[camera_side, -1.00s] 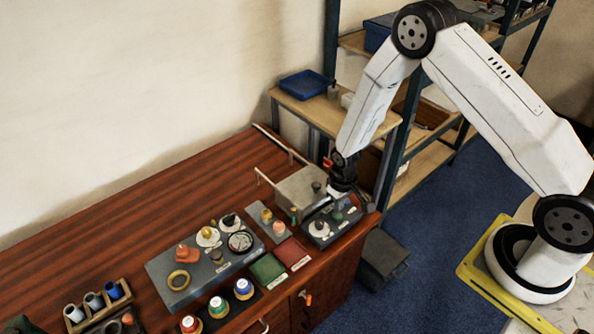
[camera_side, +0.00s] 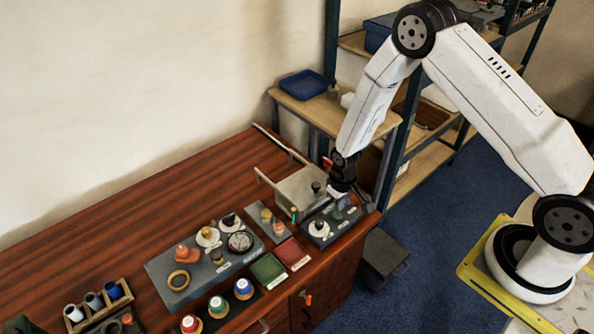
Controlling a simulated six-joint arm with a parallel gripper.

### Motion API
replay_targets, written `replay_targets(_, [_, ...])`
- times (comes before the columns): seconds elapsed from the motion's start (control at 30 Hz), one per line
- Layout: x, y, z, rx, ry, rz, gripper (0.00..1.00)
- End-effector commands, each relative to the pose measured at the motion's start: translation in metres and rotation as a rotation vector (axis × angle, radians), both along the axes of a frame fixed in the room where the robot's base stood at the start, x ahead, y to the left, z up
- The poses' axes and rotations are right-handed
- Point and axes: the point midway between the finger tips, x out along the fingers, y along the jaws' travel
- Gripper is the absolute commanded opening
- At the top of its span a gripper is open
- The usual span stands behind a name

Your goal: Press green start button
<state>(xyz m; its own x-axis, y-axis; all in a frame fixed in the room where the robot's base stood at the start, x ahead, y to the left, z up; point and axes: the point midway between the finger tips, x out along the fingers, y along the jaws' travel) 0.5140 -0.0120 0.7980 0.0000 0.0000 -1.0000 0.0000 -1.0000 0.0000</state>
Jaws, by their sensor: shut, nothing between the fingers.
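A dark control panel (camera_side: 325,239) lies at the right front end of the wooden workbench. A small green button (camera_side: 337,215) shows on its right part, just below my gripper. A small reddish spot shows beside the button, too small to make out. My gripper (camera_side: 339,201) is shut and empty, pointing down over the panel close to the green button. I cannot tell whether its tips touch the button. The gripper partly hides the back of the panel.
A grey metal box (camera_side: 300,190) stands just behind and left of the panel. Red (camera_side: 291,253) and green (camera_side: 268,268) pads lie to the left. The back left of the bench is clear.

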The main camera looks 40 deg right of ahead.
Motion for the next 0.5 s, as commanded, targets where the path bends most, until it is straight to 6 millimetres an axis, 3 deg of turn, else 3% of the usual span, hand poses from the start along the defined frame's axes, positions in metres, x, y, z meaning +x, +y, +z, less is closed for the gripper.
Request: replay_targets(0.5, [0.0001, 0.0000, -0.0042, 0.000, 0.000, 0.000, 0.00])
